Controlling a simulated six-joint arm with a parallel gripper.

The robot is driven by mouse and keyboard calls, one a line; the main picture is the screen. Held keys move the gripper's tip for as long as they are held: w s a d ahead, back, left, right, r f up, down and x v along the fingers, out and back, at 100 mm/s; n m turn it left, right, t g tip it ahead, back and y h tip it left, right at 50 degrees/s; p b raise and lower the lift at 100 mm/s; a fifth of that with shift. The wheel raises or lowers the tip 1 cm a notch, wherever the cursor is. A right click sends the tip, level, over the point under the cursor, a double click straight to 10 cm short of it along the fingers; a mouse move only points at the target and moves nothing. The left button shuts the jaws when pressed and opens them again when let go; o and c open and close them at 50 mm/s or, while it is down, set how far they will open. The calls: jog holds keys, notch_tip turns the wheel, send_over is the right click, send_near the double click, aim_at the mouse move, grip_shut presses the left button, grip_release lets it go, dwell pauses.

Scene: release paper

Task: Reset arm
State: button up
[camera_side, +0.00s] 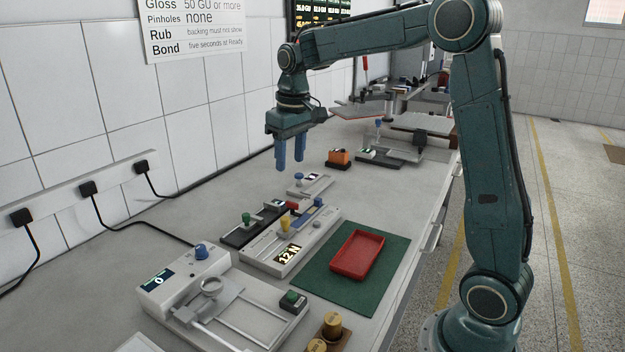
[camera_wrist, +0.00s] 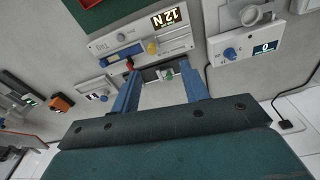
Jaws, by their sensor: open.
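My gripper (camera_side: 290,160) hangs from my teal arm above the bench, with its two blue fingers pointing down and apart. Nothing shows between the fingers in the side view. In the wrist view my gripper (camera_wrist: 163,92) also shows its blue fingers spread, with bench devices seen beyond them. The gripper is clear of the bench top and touches nothing that I can see.
A red tray (camera_side: 357,254) lies on a green mat (camera_side: 318,289). A white tester reading 12 N (camera_side: 290,240) and a grey device with a blue knob (camera_side: 160,290) stand nearby. An orange-topped box (camera_side: 339,157) sits further back. The tiled wall (camera_side: 100,90) borders the bench.

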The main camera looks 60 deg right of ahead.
jog(key=s+a+r+t, duration=0.1)
jog(key=s+a+r, duration=0.1)
jog(key=s+a, duration=0.35)
jog(key=s+a+r+t, duration=0.1)
jog(key=s+a+r, duration=0.1)
jog(key=s, duration=0.6)
jog(key=s+a+f+n+t, duration=0.1)
jog(key=s+a+f+t, duration=0.1)
jog(key=s, duration=1)
jog(key=shift+a+f, duration=0.7)
jog(key=shift+f, duration=0.1)
jog(key=shift+o, duration=0.2)
